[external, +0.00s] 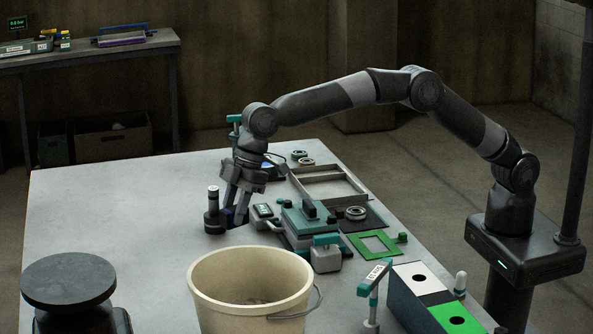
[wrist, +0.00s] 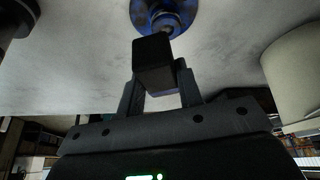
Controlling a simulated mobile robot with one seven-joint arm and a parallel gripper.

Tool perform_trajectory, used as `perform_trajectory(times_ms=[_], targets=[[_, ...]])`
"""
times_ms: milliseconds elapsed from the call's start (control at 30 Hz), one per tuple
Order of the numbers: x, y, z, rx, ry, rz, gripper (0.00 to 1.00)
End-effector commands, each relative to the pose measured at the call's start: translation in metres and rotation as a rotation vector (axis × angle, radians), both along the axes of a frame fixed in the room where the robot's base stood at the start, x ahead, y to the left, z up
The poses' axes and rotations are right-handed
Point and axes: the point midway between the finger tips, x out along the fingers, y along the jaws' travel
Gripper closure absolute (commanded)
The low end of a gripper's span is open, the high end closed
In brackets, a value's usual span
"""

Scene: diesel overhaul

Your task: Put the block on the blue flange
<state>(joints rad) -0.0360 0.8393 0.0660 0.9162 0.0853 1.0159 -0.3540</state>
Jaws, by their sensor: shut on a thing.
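My gripper (wrist: 160,85) is shut on a dark block (wrist: 153,62), which sticks out beyond the fingertips. In the wrist view the blue flange (wrist: 148,8) is a round blue piece with a pale centre, just beyond the block's end and partly cut off by the frame's top. I cannot tell whether the block touches it. In the external view my gripper (external: 236,206) points down, low over the table beside a dark upright post. A small bluish patch shows at its fingers; the block cannot be made out there.
The dark post (external: 213,210) stands close left of my gripper. A teal-and-grey fixture (external: 308,222) and a grey divided tray (external: 328,185) lie to the right. A cream bucket (external: 250,278) stands in front.

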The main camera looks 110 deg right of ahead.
Motion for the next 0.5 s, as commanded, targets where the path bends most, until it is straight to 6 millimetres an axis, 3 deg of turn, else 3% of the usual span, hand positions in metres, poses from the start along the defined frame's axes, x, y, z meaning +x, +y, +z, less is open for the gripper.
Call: perform_trajectory(times_ms=[200, 367, 500], targets=[[0.01, 0.021, -0.014, 0.0, -0.001, 0.0, 0.96], [0.01, 0.022, -0.026, 0.0, 0.0, -0.001, 0.96], [0.01, 0.022, -0.047, 0.0, 0.001, -0.001, 0.96]])
